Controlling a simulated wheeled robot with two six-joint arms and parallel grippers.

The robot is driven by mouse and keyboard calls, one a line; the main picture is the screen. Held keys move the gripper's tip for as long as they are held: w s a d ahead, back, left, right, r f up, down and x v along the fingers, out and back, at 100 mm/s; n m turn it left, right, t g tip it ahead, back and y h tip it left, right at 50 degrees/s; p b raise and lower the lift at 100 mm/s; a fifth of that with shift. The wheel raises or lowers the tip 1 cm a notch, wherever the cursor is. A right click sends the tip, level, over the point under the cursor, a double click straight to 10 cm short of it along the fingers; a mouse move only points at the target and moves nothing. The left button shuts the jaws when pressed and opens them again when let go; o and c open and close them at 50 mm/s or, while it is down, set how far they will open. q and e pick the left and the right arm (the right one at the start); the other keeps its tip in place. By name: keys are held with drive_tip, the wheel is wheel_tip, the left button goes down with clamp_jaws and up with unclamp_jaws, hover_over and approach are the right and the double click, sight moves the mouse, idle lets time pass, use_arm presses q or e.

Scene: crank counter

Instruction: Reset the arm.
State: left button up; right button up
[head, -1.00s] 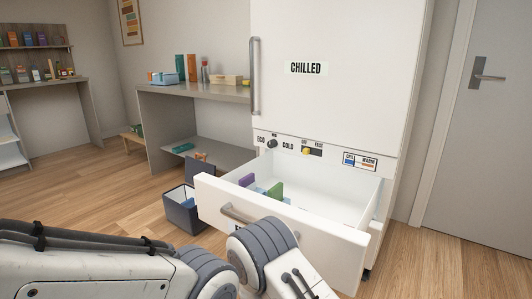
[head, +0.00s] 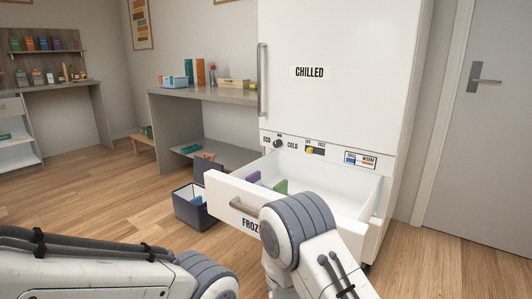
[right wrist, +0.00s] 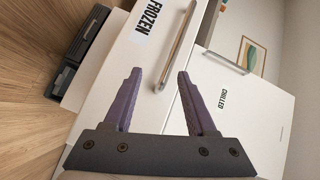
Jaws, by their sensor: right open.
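The right gripper (right wrist: 160,74) shows in the right wrist view, open, with two purple fingers and nothing between them. Beyond its fingertips are the FROZEN drawer front (right wrist: 118,72) and its bar handle (right wrist: 176,45). In the head view both my arms reach in from the bottom edge, but neither gripper shows. My right arm covers part of the drawer front. The FROZEN drawer (head: 330,228) stands pulled out of the white fridge (head: 345,60). Its handle (head: 243,205) is partly in sight. A purple item (head: 254,177) and a green item (head: 281,187) stand in the drawer.
A dark bin (head: 190,214) sits on the floor left of the drawer. A grey counter (head: 205,95) with small items stands behind it. Floor is clear at left. A door (head: 475,130) is at right.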

drive_tip(key=s+d+r+n+g+h, duration=0.1)
drive_tip(key=s+d+r+n+g, duration=0.15)
drive_tip(key=d+n+g, duration=0.45)
drive_tip(key=s+d+r+n+g, duration=0.1)
drive_tip(key=s+d+n+g, duration=0.3)
drive_tip(key=s, duration=0.4)
drive_tip(key=s+d+r+n+g, duration=0.1)
drive_tip(key=s+d+n+g, duration=0.15)
drive_tip(key=s+d, duration=0.45)
drive_tip(key=s+a+r+n+g, duration=0.1)
drive_tip(key=s+a+r+n, duration=0.1)
drive_tip(key=s+a, duration=0.3)
drive_tip(key=s+a+r+n+g+p, duration=0.1)
drive_tip(key=s+a+r+n, duration=0.2)
drive_tip(key=s+a, duration=0.25)
drive_tip(key=s+a+r+n+g, duration=0.1)
drive_tip(key=s+a+r+n, duration=0.1)
drive_tip(key=s+a, duration=0.3)
wheel_tip(320, 180, up, 38)
drive_tip(key=p, duration=3.8)
drive_tip(key=shift+w, duration=0.3)
drive_tip(key=shift+a, duration=0.1)
